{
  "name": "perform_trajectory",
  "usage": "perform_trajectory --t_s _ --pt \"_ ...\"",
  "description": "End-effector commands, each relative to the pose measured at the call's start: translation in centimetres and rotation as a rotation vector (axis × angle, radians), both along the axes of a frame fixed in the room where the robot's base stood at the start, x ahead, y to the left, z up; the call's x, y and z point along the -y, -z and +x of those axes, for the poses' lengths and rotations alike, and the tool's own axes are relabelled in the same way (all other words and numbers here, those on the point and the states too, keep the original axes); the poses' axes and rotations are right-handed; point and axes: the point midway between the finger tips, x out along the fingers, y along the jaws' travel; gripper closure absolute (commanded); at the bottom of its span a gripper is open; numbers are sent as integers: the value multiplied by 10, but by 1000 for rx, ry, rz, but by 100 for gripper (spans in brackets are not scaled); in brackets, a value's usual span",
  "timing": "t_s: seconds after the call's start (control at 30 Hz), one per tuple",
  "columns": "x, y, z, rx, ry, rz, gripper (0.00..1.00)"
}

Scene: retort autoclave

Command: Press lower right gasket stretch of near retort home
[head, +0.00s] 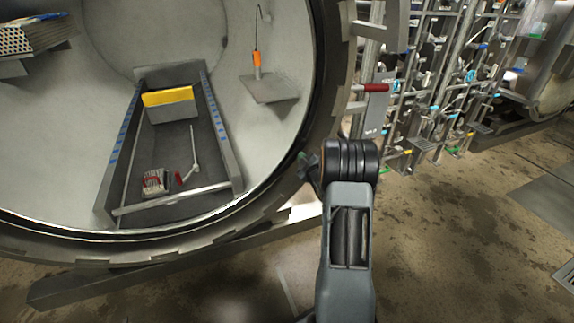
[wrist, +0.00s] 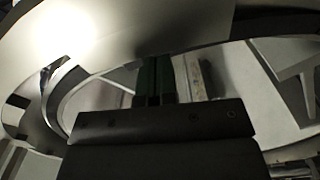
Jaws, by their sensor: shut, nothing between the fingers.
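The near retort (head: 335,100) stands open on the left of the head view, its round mouth facing me. The dark gasket line (head: 318,88) runs around the inside of its metal rim. My gripper (head: 306,162) is at the lower right of the rim, partly hidden behind my own wrist. In the wrist view its two dark green fingers (wrist: 155,82) are together with nothing between them. Pale curved metal fills the wrist view around the fingertips. I cannot tell whether they touch the gasket, and the stretch there is not clearly visible.
Inside the retort lies a grey tray (head: 120,165) with a yellow-topped block (head: 168,97). An orange-handled probe (head: 257,62) hangs above a small plate (head: 270,88). A red-handled lever (head: 376,88) juts out right of the rim.

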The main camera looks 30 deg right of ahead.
Motion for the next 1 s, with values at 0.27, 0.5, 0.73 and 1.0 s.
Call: perform_trajectory --t_s 0.27,0.5,0.73,1.0 --pt "0 0 0 0 0 0 100" --pt "0 0 0 0 0 0 100" --pt "0 1 3 1 -1 0 100" --pt "1 1 11 0 -1 -1 100"
